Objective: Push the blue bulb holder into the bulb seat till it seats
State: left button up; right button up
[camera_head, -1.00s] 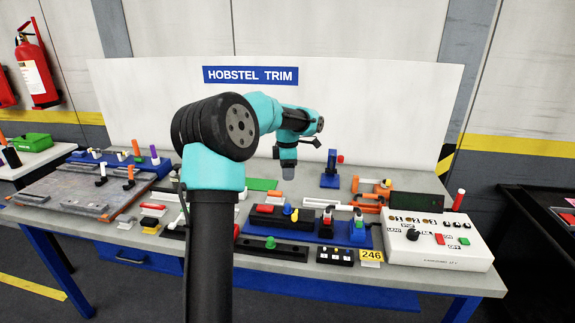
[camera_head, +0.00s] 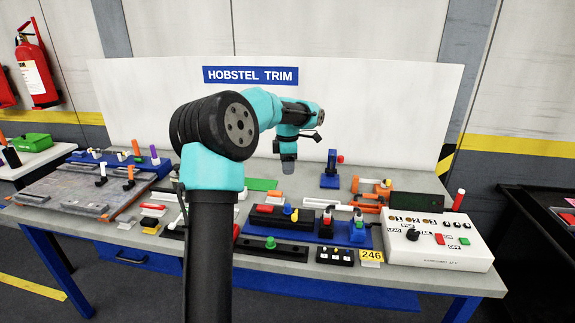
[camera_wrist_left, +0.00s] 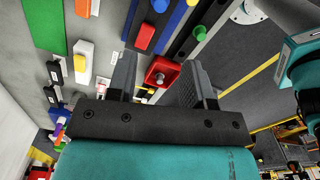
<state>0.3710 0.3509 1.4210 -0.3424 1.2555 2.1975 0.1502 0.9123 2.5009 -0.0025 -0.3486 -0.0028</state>
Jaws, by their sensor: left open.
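My left gripper (camera_head: 289,165) hangs above the back middle of the workbench and looks small and end-on there. In the left wrist view its two dark fingers (camera_wrist_left: 161,62) stand wide apart with nothing held between them. A red block with a round knob (camera_wrist_left: 160,73) shows beyond the gap, apart from the fingers. A blue block (camera_head: 359,233) with a green and white top sits at the right of the blue fixture board (camera_head: 374,248); I cannot tell whether it is the bulb holder. The bulb seat cannot be made out for certain. My right gripper is in no view.
A white control box (camera_head: 440,248) stands at the bench's right end. An upright blue stand (camera_head: 330,172) is at the back. A black bar with a green knob (camera_head: 270,242) lies in front. A grey panel (camera_head: 85,190) fills the left side.

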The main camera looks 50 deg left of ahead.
aim_at(288, 205)
pick_arm(q)
jog(key=shift+m, duration=0.7)
notch_tip(288, 205, down, 8)
jog(key=shift+f, duration=0.1)
grip_shut()
jog(key=shift+f, duration=0.1)
jog(key=shift+f, duration=2.85)
